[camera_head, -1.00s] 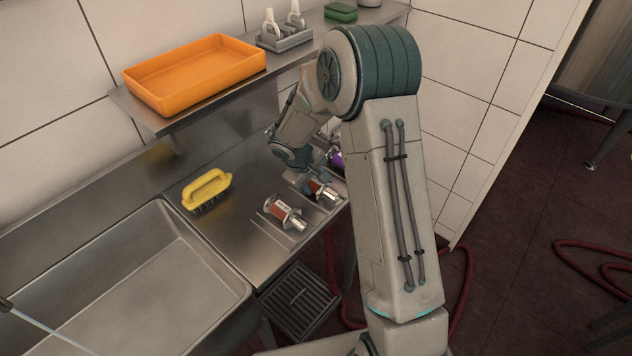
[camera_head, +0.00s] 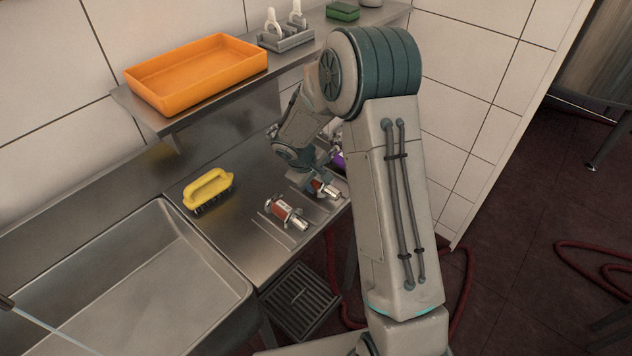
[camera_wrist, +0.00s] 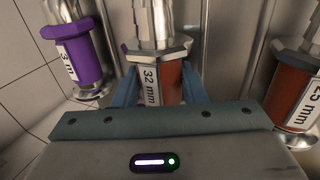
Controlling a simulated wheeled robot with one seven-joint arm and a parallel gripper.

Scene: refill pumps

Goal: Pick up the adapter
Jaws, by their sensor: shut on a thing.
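My gripper (camera_wrist: 158,88) is shut on the 32 mm adapter, a red-brown body with a metal collar and a white label (camera_wrist: 152,85). Its blue-grey fingers lie on both sides of the adapter. In the head view this adapter (camera_head: 329,189) is partly hidden by my gripper (camera_head: 314,184), low over the steel counter. I cannot tell whether it touches its holder. A red-brown 25 mm adapter (camera_wrist: 293,95) is to the right in the wrist view; in the head view it lies nearer the sink (camera_head: 286,213). A purple adapter (camera_wrist: 82,55) is on the other side, mostly hidden in the head view (camera_head: 338,160).
A yellow brush (camera_head: 208,190) lies on the counter beside the sink (camera_head: 130,275). Above, a wall shelf (camera_head: 150,118) carries an orange tray (camera_head: 197,75), a grey rack (camera_head: 286,38) and a green sponge (camera_head: 342,12). Counter between brush and adapters is clear.

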